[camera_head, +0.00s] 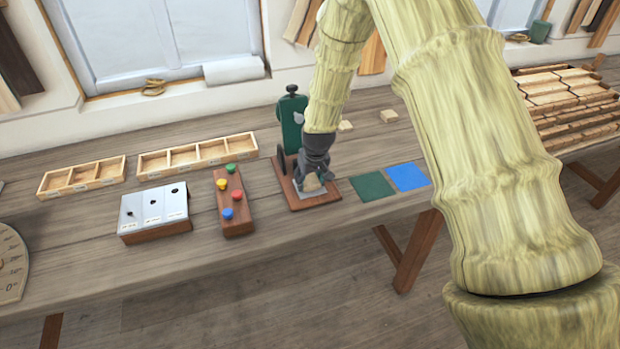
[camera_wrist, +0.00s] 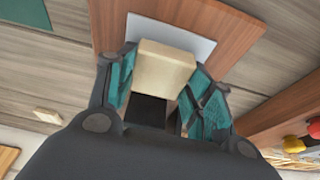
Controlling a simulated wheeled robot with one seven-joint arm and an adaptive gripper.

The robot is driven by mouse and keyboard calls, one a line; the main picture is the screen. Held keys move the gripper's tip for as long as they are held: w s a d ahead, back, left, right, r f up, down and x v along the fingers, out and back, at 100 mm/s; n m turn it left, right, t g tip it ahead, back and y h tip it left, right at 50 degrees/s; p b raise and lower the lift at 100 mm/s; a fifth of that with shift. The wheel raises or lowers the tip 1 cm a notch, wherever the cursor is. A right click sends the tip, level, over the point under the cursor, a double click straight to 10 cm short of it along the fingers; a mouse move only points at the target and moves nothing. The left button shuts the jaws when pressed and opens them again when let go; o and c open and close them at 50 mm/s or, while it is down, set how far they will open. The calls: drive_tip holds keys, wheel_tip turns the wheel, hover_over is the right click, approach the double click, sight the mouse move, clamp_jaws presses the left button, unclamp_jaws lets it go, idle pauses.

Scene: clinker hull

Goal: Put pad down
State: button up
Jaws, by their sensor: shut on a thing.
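My gripper (camera_head: 314,172) is shut on a small beige pad (camera_wrist: 165,68), which shows between the teal fingers in the wrist view. In the head view the pad (camera_head: 312,183) is partly hidden by the fingers. The pad is over the pale metal plate (camera_wrist: 193,42) on the wooden base (camera_head: 299,203) of a green upright device (camera_head: 289,122). I cannot tell whether it touches the plate. A green square (camera_head: 371,187) and a blue square (camera_head: 408,177) lie bare on the bench to the right.
A board with coloured knobs (camera_head: 234,204) stands close left of the device, with a metal-topped box (camera_head: 153,212) beyond it. Divided trays (camera_head: 197,155) lie behind. Two small light blocks (camera_head: 389,116) lie behind the squares. The bench's front edge is near.

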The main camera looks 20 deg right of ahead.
drive_tip(key=o, duration=1)
drive_tip(key=shift+f, duration=0.15)
drive_tip(key=shift+b+v, duration=1.7)
drive_tip(key=shift+v, duration=4.45)
